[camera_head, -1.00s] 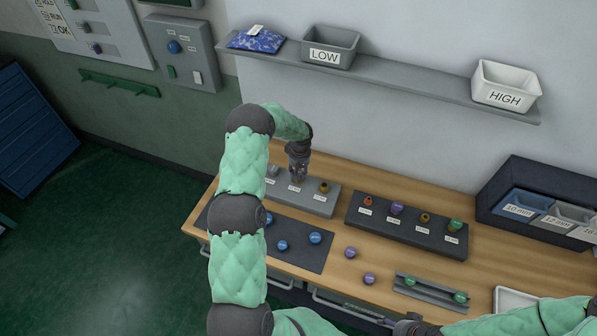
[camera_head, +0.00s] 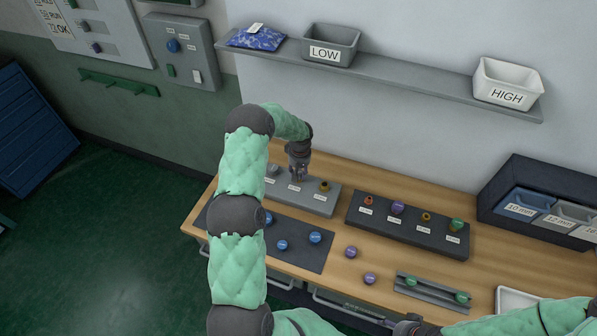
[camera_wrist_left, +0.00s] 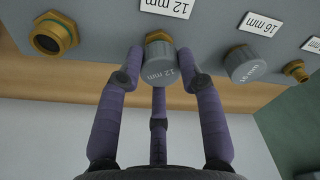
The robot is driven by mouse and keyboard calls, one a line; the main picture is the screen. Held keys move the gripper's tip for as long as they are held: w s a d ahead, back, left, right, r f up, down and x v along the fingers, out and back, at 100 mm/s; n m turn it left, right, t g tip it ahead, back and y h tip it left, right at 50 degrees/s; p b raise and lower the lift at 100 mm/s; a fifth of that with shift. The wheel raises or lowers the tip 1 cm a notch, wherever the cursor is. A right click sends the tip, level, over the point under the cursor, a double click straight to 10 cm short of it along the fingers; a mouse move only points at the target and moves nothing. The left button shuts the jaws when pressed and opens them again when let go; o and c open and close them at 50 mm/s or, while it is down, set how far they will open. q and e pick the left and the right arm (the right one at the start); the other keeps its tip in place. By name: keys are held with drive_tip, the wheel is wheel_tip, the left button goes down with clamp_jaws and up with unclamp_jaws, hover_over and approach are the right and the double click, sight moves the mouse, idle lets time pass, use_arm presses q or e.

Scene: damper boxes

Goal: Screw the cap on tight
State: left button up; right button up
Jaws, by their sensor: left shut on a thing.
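A grey cap marked 12 mm (camera_wrist_left: 161,72) sits on a brass fitting (camera_wrist_left: 158,38) at the 12 mm label, in the left wrist view. My left gripper (camera_wrist_left: 161,75) is shut on this cap, with fingers on both sides of it. In the head view my left gripper (camera_head: 299,174) is over the grey block (camera_head: 316,204) and hides most of the cap. Whether the cap is fully seated cannot be told.
A grey 16 mm cap (camera_wrist_left: 246,66) sits beside the held one, and an open brass fitting (camera_wrist_left: 54,33) is on its other side. A dark block (camera_head: 407,227) with coloured parts stands to the right. Blue caps lie on a dark mat (camera_head: 296,257). A shelf (camera_head: 400,83) hangs above.

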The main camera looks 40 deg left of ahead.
use_arm(q)
drive_tip(key=shift+f+b, duration=0.75)
drive_tip(key=shift+b, duration=0.7)
idle(1.7)
idle(0.4)
drive_tip(key=o, duration=0.9)
drive_tip(key=shift+o, duration=0.2)
drive_tip(key=c, duration=0.3)
drive_tip(key=shift+a+b, duration=0.1)
drive_tip(key=shift+b, duration=0.25)
